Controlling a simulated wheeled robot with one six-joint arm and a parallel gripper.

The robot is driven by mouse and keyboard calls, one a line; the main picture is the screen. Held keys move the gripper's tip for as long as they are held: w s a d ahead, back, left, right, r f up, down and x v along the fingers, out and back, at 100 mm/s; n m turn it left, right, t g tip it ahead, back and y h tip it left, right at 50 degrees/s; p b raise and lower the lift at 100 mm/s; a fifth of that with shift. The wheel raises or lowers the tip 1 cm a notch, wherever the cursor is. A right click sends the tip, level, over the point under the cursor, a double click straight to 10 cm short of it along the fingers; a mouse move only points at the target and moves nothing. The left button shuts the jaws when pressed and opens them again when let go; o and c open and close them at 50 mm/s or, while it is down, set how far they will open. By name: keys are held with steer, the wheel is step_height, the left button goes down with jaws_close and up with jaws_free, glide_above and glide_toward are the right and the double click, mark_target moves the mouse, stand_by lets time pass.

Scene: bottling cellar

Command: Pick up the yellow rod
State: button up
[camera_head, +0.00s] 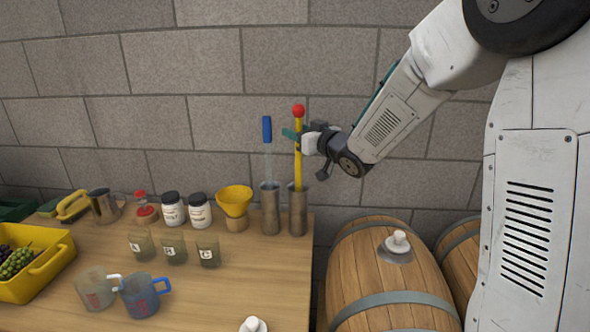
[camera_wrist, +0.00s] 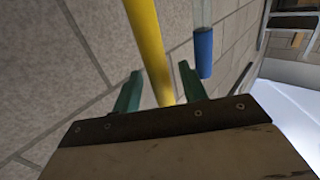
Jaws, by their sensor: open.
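The yellow rod (camera_head: 298,160) stands upright in a metal cylinder (camera_head: 298,212) near the table's back right corner, with a red ball on its top end. My gripper (camera_head: 293,135) is at the rod's upper part, a little below the red ball. In the wrist view the yellow rod (camera_wrist: 148,45) runs down between the two green fingers of my gripper (camera_wrist: 160,88). The fingers are open, with a gap visible on each side of the rod. The rod's lower end is hidden inside the cylinder.
A clear rod with a blue handle (camera_head: 267,130) stands in a second cylinder (camera_head: 270,210) just left; its blue handle also shows in the wrist view (camera_wrist: 203,55). A yellow funnel (camera_head: 234,200) and jars (camera_head: 199,212) stand further left. A barrel (camera_head: 385,275) stands right of the table.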

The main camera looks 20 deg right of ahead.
jaws_close()
step_height(320, 180, up, 18)
stand_by(0.8)
steer(key=shift+s+a, duration=0.1)
stand_by(0.6)
